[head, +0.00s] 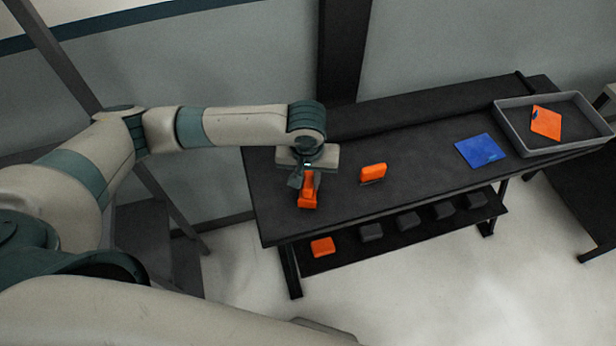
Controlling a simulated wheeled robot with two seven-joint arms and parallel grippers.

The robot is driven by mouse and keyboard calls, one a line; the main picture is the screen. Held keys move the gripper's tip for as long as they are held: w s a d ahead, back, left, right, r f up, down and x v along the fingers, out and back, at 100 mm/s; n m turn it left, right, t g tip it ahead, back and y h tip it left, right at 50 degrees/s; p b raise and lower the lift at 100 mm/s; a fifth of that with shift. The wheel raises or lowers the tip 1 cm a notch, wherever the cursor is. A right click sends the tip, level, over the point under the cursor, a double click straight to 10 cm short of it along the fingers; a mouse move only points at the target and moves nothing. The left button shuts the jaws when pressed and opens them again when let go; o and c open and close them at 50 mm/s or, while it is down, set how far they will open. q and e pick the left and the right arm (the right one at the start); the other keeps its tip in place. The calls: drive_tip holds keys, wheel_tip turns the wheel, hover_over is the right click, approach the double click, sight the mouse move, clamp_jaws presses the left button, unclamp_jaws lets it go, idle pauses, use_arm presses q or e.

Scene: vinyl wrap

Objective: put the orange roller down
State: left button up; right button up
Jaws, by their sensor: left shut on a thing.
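My left gripper (306,180) points down over the left end of the dark table (420,178). It is shut on the orange roller (308,196), whose lower part shows below the fingers. I cannot tell whether the roller touches the table top. My right gripper is not in view.
An orange block (373,173) stands on the table right of the roller. A blue sheet (481,150) lies further right. A grey tray (513,136) at the right end holds an orange piece (546,123). The lower shelf (338,262) bears an orange block (322,247) and several dark blocks.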

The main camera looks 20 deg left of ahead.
use_arm(q)
drive_tip(key=shift+s+a+f, duration=0.1)
drive_tip(key=shift+s+f, duration=0.15)
drive_tip(key=shift+f, duration=0.25)
clamp_jaws()
drive_tip(key=o, duration=0.9)
unclamp_jaws()
drive_tip(key=shift+f, duration=0.1)
drive_tip(key=shift+o, duration=0.2)
drive_tip(key=shift+w+r+b, duration=0.15)
drive_tip(key=shift+r+b, duration=0.15)
drive_tip(key=shift+r, duration=0.1)
wheel_tip(320, 180, up, 13)
drive_tip(key=s+b, duration=0.1)
drive_tip(key=b, duration=0.1)
drive_tip(key=shift+f, duration=0.15)
